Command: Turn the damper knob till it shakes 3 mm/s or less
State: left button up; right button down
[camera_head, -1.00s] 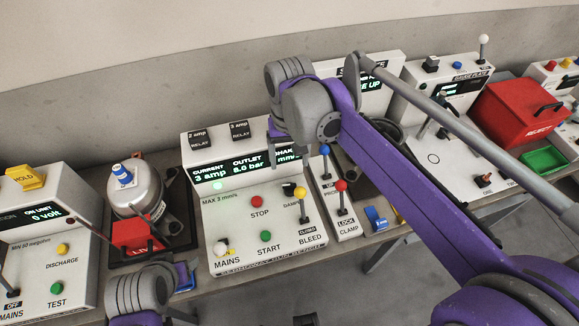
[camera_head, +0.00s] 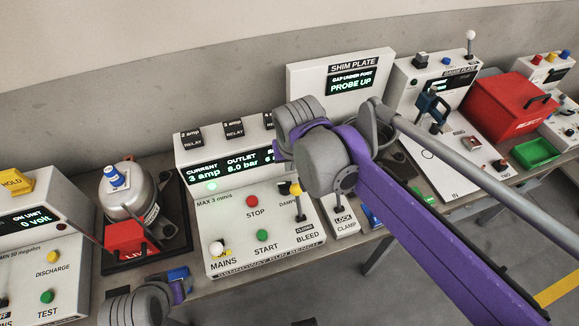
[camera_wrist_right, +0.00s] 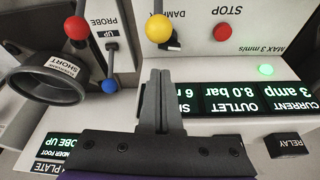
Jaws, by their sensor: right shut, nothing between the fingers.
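The bench panel (camera_head: 215,235) carries the damper label, partly hidden in the head view. In the wrist view the black damper knob (camera_wrist_right: 174,41) shows only as a dark patch between the yellow lever ball (camera_wrist_right: 158,28) and my fingertips. My right gripper (camera_head: 291,187) is shut and empty, pointing down over the knob area; its fingers (camera_wrist_right: 160,74) show in the wrist view. I cannot tell whether they touch the knob.
Red (camera_wrist_right: 76,28) and blue (camera_wrist_right: 109,87) lever balls stand beside the knob area. A dark cup (camera_wrist_right: 48,80) is near. Stop (camera_head: 251,200) and start (camera_head: 262,235) buttons are on the panel.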

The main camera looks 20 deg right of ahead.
aim_at(285, 186)
jog(key=x, duration=0.7)
jog(key=shift+w+f+b, duration=0.1)
jog(key=shift+f+b, duration=0.05)
jog(key=shift+b, duration=0.15)
